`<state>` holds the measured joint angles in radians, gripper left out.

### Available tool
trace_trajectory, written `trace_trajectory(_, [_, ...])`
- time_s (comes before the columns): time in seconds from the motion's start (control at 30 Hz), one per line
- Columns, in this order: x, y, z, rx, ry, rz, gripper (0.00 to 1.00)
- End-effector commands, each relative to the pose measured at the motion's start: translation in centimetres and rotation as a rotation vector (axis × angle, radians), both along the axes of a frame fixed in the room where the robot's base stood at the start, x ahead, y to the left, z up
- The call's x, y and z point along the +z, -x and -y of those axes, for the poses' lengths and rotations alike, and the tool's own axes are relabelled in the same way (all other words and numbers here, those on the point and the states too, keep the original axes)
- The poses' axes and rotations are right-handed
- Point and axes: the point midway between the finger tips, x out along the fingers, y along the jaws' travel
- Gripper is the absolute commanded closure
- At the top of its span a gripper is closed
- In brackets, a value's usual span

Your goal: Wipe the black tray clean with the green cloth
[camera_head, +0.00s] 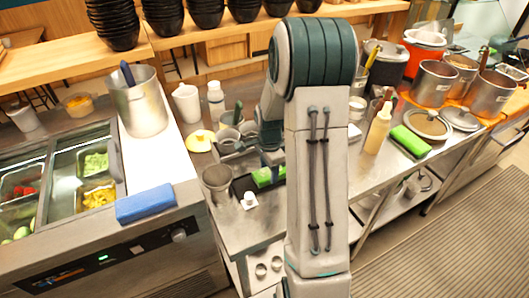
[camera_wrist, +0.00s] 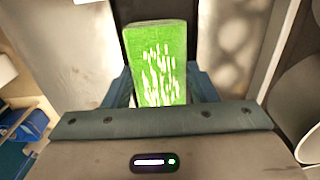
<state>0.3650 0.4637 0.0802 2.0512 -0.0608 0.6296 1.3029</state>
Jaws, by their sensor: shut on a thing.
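A green cloth (camera_wrist: 155,62), a block with pale streaks, sits between the fingers of my gripper (camera_wrist: 162,88) in the wrist view. My gripper is shut on it. In the head view the green cloth (camera_head: 264,177) shows beside my arm, over the black tray (camera_head: 238,188). My gripper (camera_head: 270,160) is partly hidden there. My arm covers part of the tray, and I cannot tell whether the cloth touches its surface.
A second green block (camera_head: 410,141) lies on the right counter beside a tan bottle (camera_head: 378,130). A metal cup (camera_head: 217,182) and a small white item (camera_head: 249,200) stand close to the tray. A blue cloth (camera_head: 146,204) lies at the left counter's edge.

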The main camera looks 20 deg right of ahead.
Motion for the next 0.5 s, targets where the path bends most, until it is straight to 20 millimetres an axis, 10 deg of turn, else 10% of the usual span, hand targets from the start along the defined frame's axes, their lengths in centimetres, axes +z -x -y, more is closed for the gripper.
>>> trace_trajectory(0.5, [-0.2, 0.0, -1.4, -0.001, 0.001, 0.001, 0.71])
